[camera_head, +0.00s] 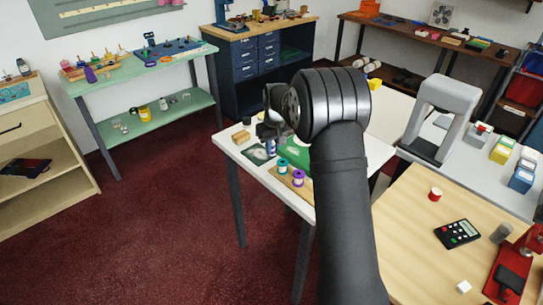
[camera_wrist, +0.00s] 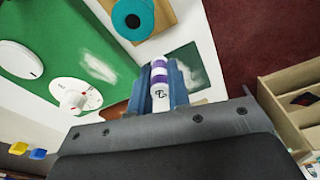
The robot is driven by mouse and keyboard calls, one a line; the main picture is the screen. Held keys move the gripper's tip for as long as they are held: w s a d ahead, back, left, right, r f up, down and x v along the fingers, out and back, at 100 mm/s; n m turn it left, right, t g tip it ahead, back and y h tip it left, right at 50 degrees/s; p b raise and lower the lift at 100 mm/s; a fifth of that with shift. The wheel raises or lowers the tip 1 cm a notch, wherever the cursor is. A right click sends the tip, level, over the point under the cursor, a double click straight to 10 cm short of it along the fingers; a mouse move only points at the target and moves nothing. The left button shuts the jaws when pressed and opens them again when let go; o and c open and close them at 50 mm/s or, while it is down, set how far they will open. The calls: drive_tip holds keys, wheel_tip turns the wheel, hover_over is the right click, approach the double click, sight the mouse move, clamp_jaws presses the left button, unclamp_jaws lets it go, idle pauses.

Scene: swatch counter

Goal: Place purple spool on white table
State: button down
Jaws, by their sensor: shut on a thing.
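The purple spool (camera_head: 298,177) stands next to a teal spool (camera_head: 282,165) on a wooden board on the white table (camera_head: 232,151). My gripper (camera_head: 269,143) is over the far left part of this table. In the wrist view, its blue fingers are shut on a white cylinder with purple bands (camera_wrist: 159,85) and a dark mark on its face. The teal spool (camera_wrist: 131,16) also shows there at the top, on the board; the purple spool is not seen in that view. The head view does not show clearly whether the held cylinder touches the table.
A green mat (camera_wrist: 50,45) with a white oval piece (camera_wrist: 73,95) lies on the white table. A small wooden block (camera_head: 241,136) stands near its left edge. A green bench (camera_head: 140,65) stands at the back left.

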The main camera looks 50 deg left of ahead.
sight(271, 164)
drive_tip(key=shift+s+a+f, duration=0.2)
drive_tip(key=shift+a+f, duration=0.1)
drive_tip(key=shift+f, duration=1.9)
drive_tip(key=shift+f, duration=0.1)
drive_tip(key=c, duration=1.4)
unclamp_jaws()
drive_tip(key=shift+f, duration=0.1)
drive_tip(key=shift+o, duration=0.2)
wheel_tip(271, 164, up, 12)
drive_tip(key=d, duration=0.1)
drive_tip(key=shift+s+d, duration=0.15)
drive_tip(key=shift+d, duration=0.05)
